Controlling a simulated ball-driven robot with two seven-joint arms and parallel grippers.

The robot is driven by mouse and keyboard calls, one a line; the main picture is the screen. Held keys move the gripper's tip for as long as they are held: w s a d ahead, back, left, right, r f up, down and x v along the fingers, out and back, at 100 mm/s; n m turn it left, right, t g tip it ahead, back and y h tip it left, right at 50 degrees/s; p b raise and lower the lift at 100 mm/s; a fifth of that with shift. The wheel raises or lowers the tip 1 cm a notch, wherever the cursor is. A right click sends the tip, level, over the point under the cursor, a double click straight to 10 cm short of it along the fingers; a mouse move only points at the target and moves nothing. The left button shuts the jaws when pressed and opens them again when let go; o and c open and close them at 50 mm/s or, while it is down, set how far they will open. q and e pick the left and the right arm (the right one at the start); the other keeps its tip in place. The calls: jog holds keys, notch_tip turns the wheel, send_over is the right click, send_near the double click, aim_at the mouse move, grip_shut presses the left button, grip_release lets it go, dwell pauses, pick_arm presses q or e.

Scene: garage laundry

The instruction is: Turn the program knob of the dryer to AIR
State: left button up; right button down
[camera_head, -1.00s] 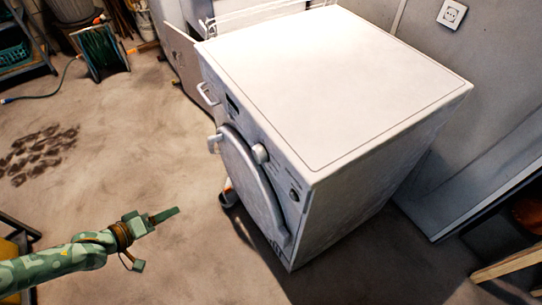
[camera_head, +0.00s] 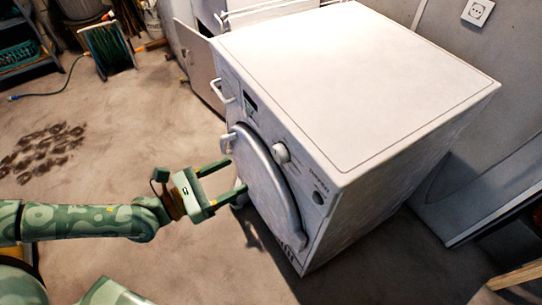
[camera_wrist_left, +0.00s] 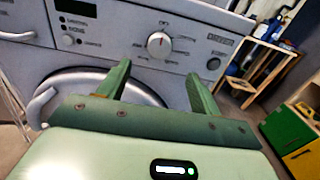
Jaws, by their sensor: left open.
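The white dryer (camera_head: 350,85) stands at the centre right in the head view, its front facing left. Its program knob (camera_head: 282,153) is a round white dial on the front panel. My right gripper is not seen.
A display (camera_wrist_left: 76,8) and buttons sit left of the knob on the panel. A handle (camera_head: 222,91) sticks out at the panel's far end. A hose reel (camera_head: 107,48) stands at the back left. The floor left of the dryer is mostly clear.

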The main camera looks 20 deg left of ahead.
aim_at(275, 155)
pick_arm(q)
jog(key=b+x, duration=0.1)
jog(key=x, duration=1)
jog(key=c, duration=0.9)
